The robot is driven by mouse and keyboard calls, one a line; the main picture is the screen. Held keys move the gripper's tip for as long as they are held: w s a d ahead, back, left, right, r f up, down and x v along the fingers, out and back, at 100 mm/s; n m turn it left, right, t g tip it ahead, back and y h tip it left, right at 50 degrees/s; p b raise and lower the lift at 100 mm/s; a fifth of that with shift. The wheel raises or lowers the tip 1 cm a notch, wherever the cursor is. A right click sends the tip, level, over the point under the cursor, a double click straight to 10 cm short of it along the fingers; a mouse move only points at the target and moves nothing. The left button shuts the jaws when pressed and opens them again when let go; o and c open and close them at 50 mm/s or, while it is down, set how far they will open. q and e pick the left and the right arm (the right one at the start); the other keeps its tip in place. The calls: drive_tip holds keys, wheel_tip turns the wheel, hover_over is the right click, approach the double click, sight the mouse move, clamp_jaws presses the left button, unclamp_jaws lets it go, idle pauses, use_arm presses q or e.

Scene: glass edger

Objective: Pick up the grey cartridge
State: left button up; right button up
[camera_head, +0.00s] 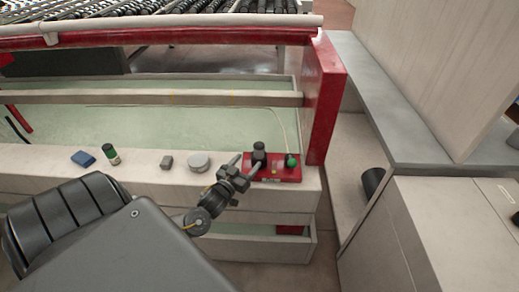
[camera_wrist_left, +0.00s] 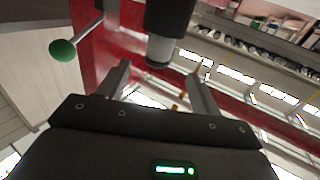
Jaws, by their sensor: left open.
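A dark grey cylinder (camera_head: 259,151), which looks like the grey cartridge, stands upright on a red panel (camera_head: 284,174) at the right end of the pale ledge. In the left wrist view the cartridge (camera_wrist_left: 168,30) comes in from the top, its lighter end just beyond the fingertips. My left gripper (camera_head: 249,160) is open, its fingers pointing at the cartridge. In the left wrist view the open gap (camera_wrist_left: 160,72) between the fingers looks empty. I cannot tell whether a finger touches the cartridge. My right gripper is not in view.
A green knob (camera_head: 291,160) sits right of the cartridge. A round pale disc (camera_head: 199,162), small grey block (camera_head: 166,162), green-capped bottle (camera_head: 111,154) and blue block (camera_head: 83,158) lie along the ledge. A red post (camera_head: 325,100) rises behind the panel.

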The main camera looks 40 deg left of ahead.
sight(256, 152)
use_arm(q)
drive_tip(key=shift+w+a, duration=0.15)
drive_tip(key=shift+w, duration=0.8)
drive_tip(key=shift+w+a, duration=0.2)
drive_tip(key=shift+w, duration=0.75)
drive_tip(key=shift+w+a, duration=0.15)
drive_tip(key=shift+w, duration=0.8)
drive_tip(key=w, duration=0.5)
drive_tip(key=shift+a+f+p, duration=0.3)
drive_tip(key=shift+p, duration=0.1)
drive_tip(key=c, duration=1.1)
drive_tip(key=shift+o, duration=0.2)
